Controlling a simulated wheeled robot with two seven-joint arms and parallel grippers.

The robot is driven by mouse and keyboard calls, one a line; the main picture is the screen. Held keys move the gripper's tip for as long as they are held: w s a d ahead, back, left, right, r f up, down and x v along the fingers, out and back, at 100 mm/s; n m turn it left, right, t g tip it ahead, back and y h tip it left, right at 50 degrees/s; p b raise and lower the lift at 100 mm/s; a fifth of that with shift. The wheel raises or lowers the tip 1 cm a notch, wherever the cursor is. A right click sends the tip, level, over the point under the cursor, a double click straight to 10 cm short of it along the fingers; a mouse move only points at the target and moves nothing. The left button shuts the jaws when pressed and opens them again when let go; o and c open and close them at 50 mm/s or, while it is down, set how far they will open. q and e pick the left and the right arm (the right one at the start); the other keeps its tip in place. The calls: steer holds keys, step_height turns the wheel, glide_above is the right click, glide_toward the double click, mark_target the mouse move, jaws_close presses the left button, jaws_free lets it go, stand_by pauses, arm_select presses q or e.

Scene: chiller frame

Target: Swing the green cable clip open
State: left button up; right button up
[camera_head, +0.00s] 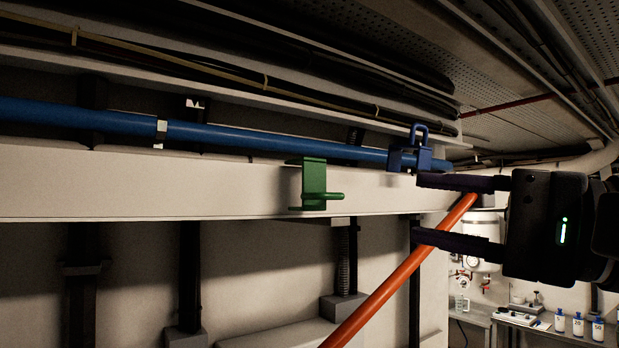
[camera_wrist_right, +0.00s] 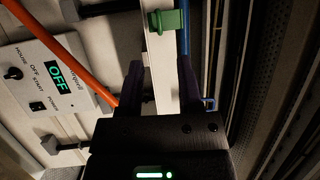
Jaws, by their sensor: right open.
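The green cable clip (camera_head: 314,184) sits on the pale beam (camera_head: 150,185), with a short peg sticking out to the right at its lower end. It also shows in the right wrist view (camera_wrist_right: 166,21) at the top, beyond the fingertips. My right gripper (camera_head: 418,208) is open and empty, to the right of the clip and apart from it. In the right wrist view its two fingers (camera_wrist_right: 160,70) point towards the clip, with the beam showing between them. My left gripper is in neither view.
A blue clip (camera_head: 404,158) with a loop is on the blue pipe (camera_head: 250,139) near my upper finger. An orange pipe (camera_head: 400,272) slants below. A control box (camera_wrist_right: 45,75) reading OFF is at left in the wrist view. A bench with bottles (camera_head: 578,324) stands back right.

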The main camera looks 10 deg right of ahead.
mark_target(337, 198)
steer(key=p+x, duration=0.4)
steer(key=x, duration=0.4)
steer(key=shift+a, duration=0.25)
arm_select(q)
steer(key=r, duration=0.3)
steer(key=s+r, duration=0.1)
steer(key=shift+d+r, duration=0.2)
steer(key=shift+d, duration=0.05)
arm_select(e)
steer(key=shift+f, duration=0.1)
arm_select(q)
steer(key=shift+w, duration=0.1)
arm_select(e)
steer(key=shift+w, duration=0.1)
jaws_close()
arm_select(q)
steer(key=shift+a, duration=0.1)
